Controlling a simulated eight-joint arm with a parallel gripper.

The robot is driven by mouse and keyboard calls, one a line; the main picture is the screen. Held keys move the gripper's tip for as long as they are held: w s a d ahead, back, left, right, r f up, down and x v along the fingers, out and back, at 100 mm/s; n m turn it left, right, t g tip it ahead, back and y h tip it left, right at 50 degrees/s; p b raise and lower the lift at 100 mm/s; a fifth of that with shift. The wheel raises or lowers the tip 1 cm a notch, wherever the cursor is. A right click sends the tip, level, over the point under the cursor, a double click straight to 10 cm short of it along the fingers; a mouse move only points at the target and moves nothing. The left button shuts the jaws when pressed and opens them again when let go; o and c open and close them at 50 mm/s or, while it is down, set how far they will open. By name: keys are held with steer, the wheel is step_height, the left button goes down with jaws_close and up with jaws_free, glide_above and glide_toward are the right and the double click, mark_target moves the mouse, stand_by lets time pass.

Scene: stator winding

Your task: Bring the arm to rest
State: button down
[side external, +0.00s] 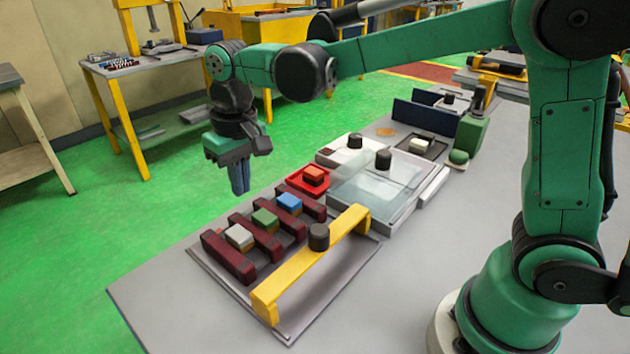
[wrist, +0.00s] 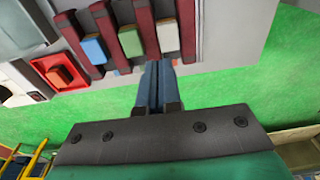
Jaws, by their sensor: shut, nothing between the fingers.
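My gripper (side external: 239,180) hangs in the air, pointing down, just beyond the far edge of the grey table (side external: 150,308) in the side external view. Its blue-grey fingers are together with nothing between them. In the wrist view the shut fingers (wrist: 157,78) point toward the table edge and the dark red bars. Near the gripper, the fixture with dark red bars (side external: 228,257) holds a white block (side external: 239,236), a green block (side external: 265,219) and a blue block (side external: 289,202) in its slots. The gripper touches none of them.
A yellow bridge bar (side external: 300,275) with a black knob (side external: 318,237) spans the fixture. A red tray (side external: 307,184) holds an orange-red block (side external: 314,174). A clear-lidded box (side external: 375,186) and a green machine (side external: 470,135) stand behind. The table's front left is clear.

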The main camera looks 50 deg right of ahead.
steer(key=s+d+t, duration=0.2)
steer(key=s, duration=0.1)
steer(key=s+d+t, duration=0.2)
steer(key=s+d, duration=0.1)
steer(key=s, duration=0.1)
steer(key=s+d+t, duration=0.2)
steer(key=s+d, duration=0.1)
steer(key=shift+s+r, duration=0.15)
steer(key=shift+r, duration=0.05)
